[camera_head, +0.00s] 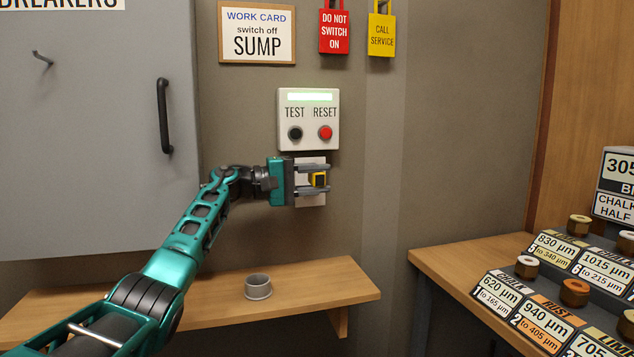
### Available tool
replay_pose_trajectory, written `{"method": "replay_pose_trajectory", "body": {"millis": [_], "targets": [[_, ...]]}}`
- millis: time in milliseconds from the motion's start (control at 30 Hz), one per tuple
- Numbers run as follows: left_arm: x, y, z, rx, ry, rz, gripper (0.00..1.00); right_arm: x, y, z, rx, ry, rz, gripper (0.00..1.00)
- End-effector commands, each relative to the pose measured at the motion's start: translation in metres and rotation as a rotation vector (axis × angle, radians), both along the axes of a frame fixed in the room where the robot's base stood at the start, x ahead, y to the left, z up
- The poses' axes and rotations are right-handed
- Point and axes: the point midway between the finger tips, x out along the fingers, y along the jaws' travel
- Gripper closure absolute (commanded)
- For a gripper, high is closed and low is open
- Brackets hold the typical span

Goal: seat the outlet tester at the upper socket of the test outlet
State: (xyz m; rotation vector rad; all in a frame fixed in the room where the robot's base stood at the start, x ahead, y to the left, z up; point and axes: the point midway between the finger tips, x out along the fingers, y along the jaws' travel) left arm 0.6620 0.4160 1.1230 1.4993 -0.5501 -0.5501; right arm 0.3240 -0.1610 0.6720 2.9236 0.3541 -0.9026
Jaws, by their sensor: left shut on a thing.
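My left gripper (325,180) reaches in from the left and is shut on the outlet tester (319,180), a small yellow and black block between its fingers. The gripper and tester are in front of the test outlet (312,200), a white plate on the wall below the TEST/RESET box. The gripper hides much of the plate, including the upper socket. I cannot tell whether the tester touches the outlet or is apart from it. My right gripper is not in view.
The TEST/RESET box (308,119) with a lit green strip is just above the gripper. A grey cabinet (90,140) with a black handle stands at the left. A wooden shelf (325,283) below holds a grey ring-shaped cup (258,287). A table (450,262) with labelled samples is at right.

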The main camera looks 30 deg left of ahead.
Motion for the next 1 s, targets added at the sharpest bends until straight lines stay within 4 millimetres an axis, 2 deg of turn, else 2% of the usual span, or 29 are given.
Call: {"method": "replay_pose_trajectory", "body": {"millis": [333, 1000], "targets": [[0.001, 0.001, 0.001, -0.001, 0.000, 0.000, 0.98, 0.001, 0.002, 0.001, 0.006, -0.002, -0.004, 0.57], [0.014, 0.015, 0.001, -0.001, 0.001, 0.001, 0.98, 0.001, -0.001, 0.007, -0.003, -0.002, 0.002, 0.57]]}}
